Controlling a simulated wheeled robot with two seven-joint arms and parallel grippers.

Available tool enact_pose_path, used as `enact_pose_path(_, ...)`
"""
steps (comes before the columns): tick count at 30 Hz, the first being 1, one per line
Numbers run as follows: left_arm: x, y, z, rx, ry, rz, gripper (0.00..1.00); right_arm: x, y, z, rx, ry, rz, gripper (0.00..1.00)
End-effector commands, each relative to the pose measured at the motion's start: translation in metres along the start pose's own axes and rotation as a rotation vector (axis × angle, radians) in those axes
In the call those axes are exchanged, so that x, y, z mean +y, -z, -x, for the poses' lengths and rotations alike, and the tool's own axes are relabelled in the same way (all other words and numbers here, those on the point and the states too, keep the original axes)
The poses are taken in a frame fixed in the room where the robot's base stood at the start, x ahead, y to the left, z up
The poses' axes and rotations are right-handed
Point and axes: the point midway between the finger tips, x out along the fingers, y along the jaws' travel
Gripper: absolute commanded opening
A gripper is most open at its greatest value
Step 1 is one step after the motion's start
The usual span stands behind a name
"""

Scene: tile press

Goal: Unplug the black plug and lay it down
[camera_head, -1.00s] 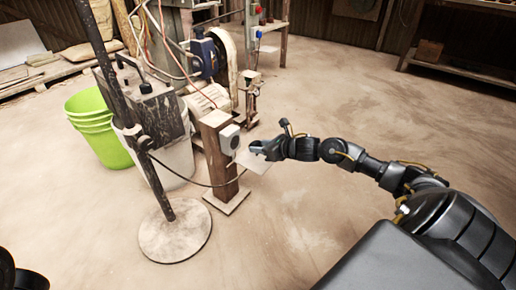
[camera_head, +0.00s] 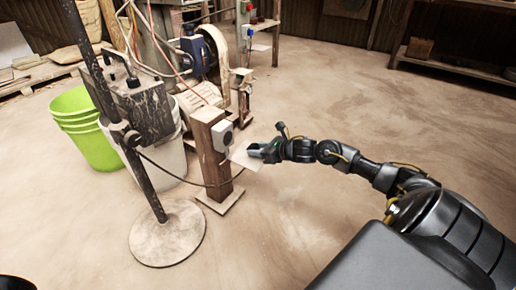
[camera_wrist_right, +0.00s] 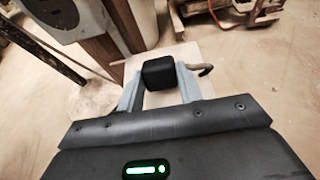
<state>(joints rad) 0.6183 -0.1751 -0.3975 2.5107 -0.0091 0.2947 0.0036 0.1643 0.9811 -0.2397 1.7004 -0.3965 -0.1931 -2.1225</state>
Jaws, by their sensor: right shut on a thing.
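A small black block-shaped plug (camera_wrist_right: 158,72) sits between the fingers of my right gripper (camera_wrist_right: 158,90) in the right wrist view. The gripper is shut on it. In the head view my right gripper (camera_head: 256,151) is just right of the wall-type socket (camera_head: 222,136), over a small pale shelf (camera_head: 243,158); the plug is hidden there. The socket's round face (camera_wrist_right: 60,18) shows at the upper left of the wrist view, apart from the plug. The pale shelf (camera_wrist_right: 190,55) lies beyond and below the fingers. My left gripper is not in view.
The socket is on a wooden post (camera_head: 211,165). A dark cable (camera_head: 180,180) loops in front of it. Left are a metal stand with a round base (camera_head: 165,240), a green bucket (camera_head: 92,150) and a white bucket (camera_head: 168,165). The floor at right is open.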

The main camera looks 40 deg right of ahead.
Motion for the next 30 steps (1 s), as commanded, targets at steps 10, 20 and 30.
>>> enact_pose_path(10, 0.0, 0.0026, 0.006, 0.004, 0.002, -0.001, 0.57, -0.0001, 0.0084, -0.0036, -0.001, 0.0, 0.0, 0.0)
enact_pose_path(20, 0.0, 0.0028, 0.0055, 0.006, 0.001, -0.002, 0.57, 0.0, 0.0085, -0.0036, -0.001, 0.0, 0.0, 0.61)
enact_pose_path(30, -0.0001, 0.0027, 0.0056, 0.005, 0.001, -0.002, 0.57, 0.0001, 0.0089, -0.0037, 0.0, 0.0, 0.0, 0.61)
